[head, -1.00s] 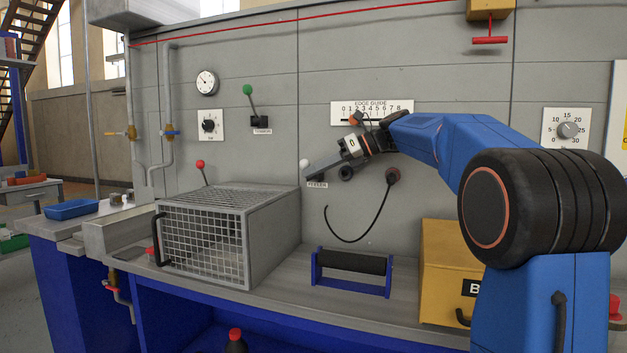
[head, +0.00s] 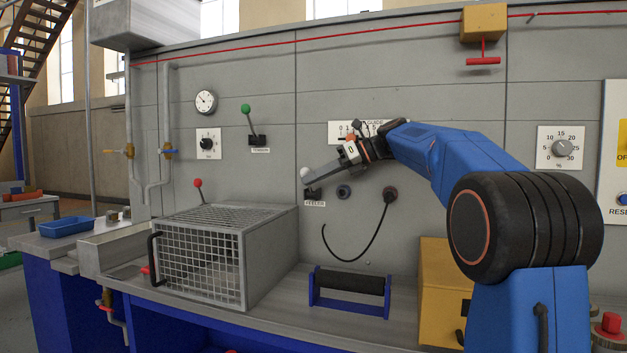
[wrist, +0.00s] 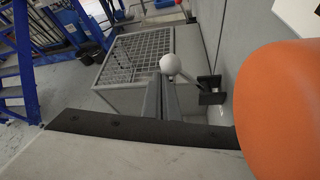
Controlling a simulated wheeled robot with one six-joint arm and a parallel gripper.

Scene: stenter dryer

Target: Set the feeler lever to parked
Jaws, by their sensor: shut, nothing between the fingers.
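The feeler lever has a white ball knob (head: 305,172) on a short stem and a dark base (head: 313,192) on the grey wall panel, above a small label. In the wrist view the ball (wrist: 170,64) stands at the fingertips, and its stem runs right to the dark base (wrist: 210,92). My gripper (head: 310,175) reaches in from the right with its fingers shut and empty. The fingers also show in the wrist view (wrist: 160,98), tips just under or against the ball; I cannot tell whether they touch. The label is too small to read positions.
A wire-mesh cage (head: 200,262) stands on the bench below left. A black roller in a blue stand (head: 349,284) and a yellow box (head: 446,290) sit to its right. A green-knobbed lever (head: 246,109) and a red-knobbed lever (head: 198,184) are nearby. A black cable (head: 384,225) hangs from the wall.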

